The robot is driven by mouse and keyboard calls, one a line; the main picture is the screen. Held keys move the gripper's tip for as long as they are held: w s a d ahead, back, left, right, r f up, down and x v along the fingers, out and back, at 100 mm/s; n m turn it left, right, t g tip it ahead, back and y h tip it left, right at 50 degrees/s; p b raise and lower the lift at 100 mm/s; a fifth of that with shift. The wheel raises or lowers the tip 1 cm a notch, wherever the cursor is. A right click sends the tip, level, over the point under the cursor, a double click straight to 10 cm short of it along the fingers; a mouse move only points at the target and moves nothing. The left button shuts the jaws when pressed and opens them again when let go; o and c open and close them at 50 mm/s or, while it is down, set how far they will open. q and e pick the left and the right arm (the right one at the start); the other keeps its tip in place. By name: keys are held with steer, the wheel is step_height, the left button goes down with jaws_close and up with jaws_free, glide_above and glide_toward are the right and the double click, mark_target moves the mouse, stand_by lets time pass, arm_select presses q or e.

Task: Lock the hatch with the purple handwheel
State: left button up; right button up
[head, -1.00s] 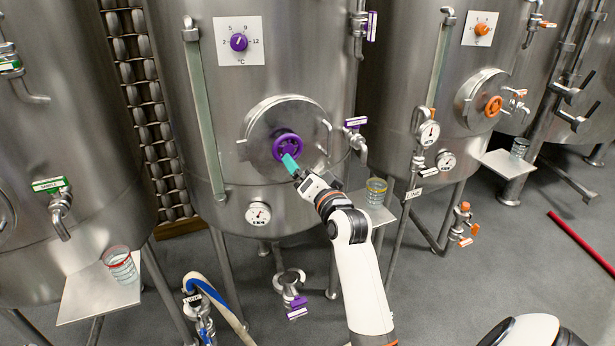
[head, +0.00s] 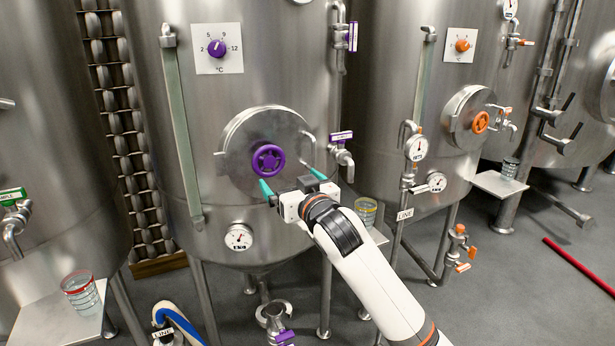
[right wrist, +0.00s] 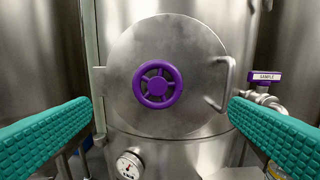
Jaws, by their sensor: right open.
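The purple handwheel (head: 268,160) sits at the middle of the round steel hatch (head: 239,143) on the centre tank. The hatch lies against the tank front and has a bar handle at its right side. In the right wrist view the handwheel (right wrist: 157,84) is in the middle, with the hatch (right wrist: 190,45) around it. My right gripper (head: 290,182) is open and empty, just below and in front of the handwheel, with its teal fingers spread wide. In the right wrist view its fingers frame the hatch and touch nothing. My left gripper is not in view.
A purple-tagged sample tap (head: 342,155) projects right of the hatch. A dial gauge (head: 239,237) is below it. A purple temperature knob (head: 216,48) is above. A glass (head: 366,212) stands at the right. The neighbouring tank has an orange handwheel (head: 481,122).

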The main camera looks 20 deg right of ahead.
mark_target(270, 160)
steer(key=w, duration=0.3)
steer(key=w+p, duration=0.1)
steer(key=w, duration=0.3)
steer(key=w+p, duration=0.1)
steer(key=w, duration=0.2)
steer(key=shift+w+a+r, duration=0.15)
steer(key=shift+w+a, duration=0.05)
steer(key=shift+a, duration=0.15)
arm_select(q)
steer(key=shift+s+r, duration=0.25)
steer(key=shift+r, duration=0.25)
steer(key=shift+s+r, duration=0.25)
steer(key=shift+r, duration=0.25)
arm_select(e)
steer(key=shift+w, duration=0.75)
steer(key=c, duration=1)
